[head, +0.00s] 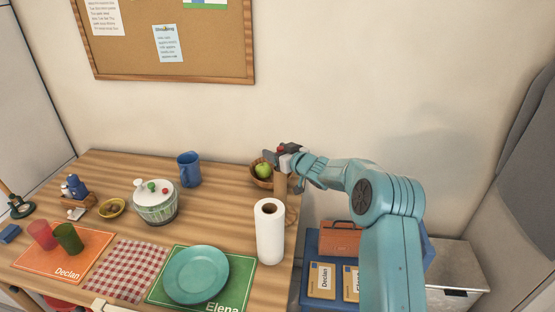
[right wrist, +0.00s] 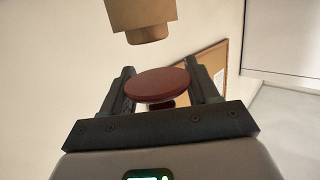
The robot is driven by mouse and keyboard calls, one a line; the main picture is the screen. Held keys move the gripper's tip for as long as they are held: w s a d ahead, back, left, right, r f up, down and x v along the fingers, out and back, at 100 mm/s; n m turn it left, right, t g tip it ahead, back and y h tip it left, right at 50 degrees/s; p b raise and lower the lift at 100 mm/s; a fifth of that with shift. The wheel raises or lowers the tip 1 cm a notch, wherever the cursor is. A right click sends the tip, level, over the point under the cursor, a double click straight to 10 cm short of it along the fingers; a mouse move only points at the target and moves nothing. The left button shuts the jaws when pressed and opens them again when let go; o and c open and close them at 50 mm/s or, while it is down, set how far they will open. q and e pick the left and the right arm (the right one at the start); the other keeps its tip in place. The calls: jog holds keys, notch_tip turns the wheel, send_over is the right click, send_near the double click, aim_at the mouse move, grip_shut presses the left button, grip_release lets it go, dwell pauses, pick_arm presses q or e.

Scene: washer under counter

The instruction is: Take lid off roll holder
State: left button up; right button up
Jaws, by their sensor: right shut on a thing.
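My right gripper (head: 279,153) is at the back right of the table, above a brown upright holder (head: 280,184). It is shut on a dark red round piece, which looks like the lid (right wrist: 158,83), between the two fingers in the right wrist view. A bit of red (head: 281,149) shows at the fingertips in the head view. In the right wrist view a tan wooden piece with a narrower end (right wrist: 140,18) is beyond the red piece, with a gap between them. My left gripper is not in view.
A wooden bowl with a green apple (head: 263,171) is close to the gripper. A white paper roll (head: 270,230) stands in front. A blue pitcher (head: 189,169) and a lidded bowl (head: 155,202) are to the left. A blue box with a brown case (head: 340,239) is at the right.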

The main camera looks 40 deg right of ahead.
notch_tip(320, 180, up, 17)
jog(key=p, duration=0.6)
jog(key=shift+s+f, duration=0.1)
jog(key=shift+s, duration=0.05)
